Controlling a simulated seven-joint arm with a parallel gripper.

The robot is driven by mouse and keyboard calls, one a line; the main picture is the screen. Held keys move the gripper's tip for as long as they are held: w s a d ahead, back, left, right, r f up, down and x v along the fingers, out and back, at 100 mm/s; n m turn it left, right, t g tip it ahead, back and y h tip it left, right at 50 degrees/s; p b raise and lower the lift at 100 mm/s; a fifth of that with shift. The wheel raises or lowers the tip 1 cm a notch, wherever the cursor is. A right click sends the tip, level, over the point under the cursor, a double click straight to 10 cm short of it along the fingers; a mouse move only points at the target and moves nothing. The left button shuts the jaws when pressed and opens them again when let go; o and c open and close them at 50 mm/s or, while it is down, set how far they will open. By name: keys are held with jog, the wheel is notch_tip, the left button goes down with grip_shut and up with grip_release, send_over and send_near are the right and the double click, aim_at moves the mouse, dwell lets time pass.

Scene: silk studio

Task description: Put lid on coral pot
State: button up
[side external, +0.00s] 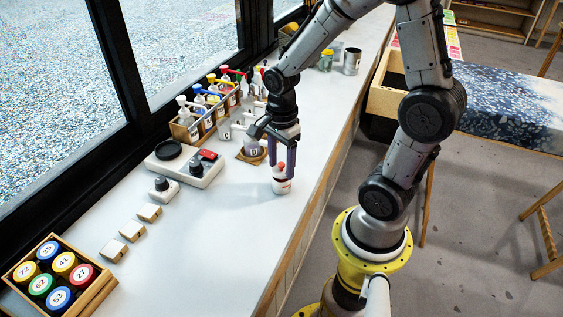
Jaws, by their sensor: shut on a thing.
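A small white pot (280,187) with a reddish mark on its side stands upright on the white counter, near its front edge. My gripper (281,169) points straight down over it, its purple fingers on either side of the pot's top. The fingers are shut on a small red-topped piece (281,167), which looks like the lid. It is at the mouth of the pot. The fingers partly hide it, and I cannot tell whether it is seated or just above the rim.
A scale (190,165) and several small blocks (131,231) lie to the left. A box of numbered jars (58,275) stands front left. The counter left of the pot is clear.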

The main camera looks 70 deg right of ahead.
jog(key=shift+f, duration=0.65)
jog(key=o, duration=1.4)
notch_tip(320, 180, up, 14)
jog(key=shift+f, duration=0.1)
